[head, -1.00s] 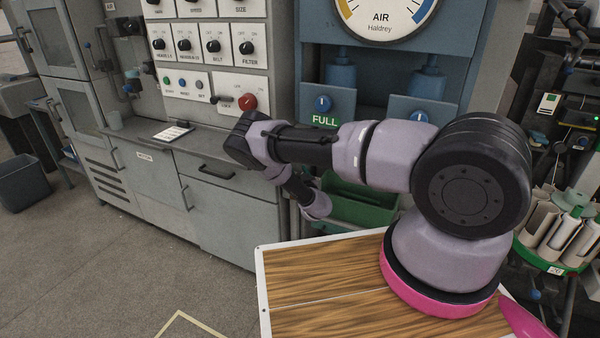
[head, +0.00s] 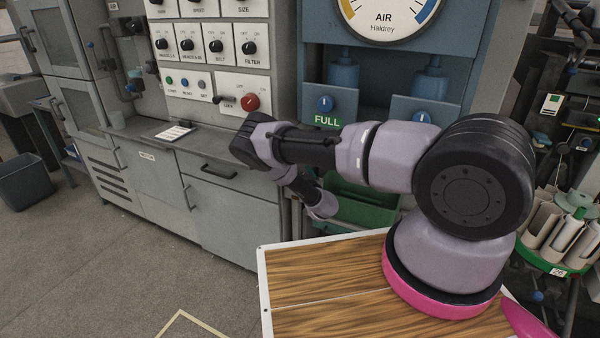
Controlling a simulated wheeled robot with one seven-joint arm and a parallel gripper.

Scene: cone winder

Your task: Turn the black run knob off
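The grey control panel (head: 196,96) at the upper left carries several black rotary knobs on white plates. A black knob or lever (head: 217,98) sticks out on the lower row beside a red knob (head: 250,102). The small print by it is too blurred to read, so I cannot tell for sure which black knob is the run knob or how it is set. My arm reaches left across the view and folds back at its black elbow, in front of and below the panel. My gripper does not show; no fingers can be made out.
A grey counter (head: 225,148) with drawers juts out below the panel, with a card (head: 175,132) on it. A blue unit with an air gauge (head: 390,12) and a green bin (head: 365,208) stand to the right. Open floor (head: 90,265) lies at the lower left.

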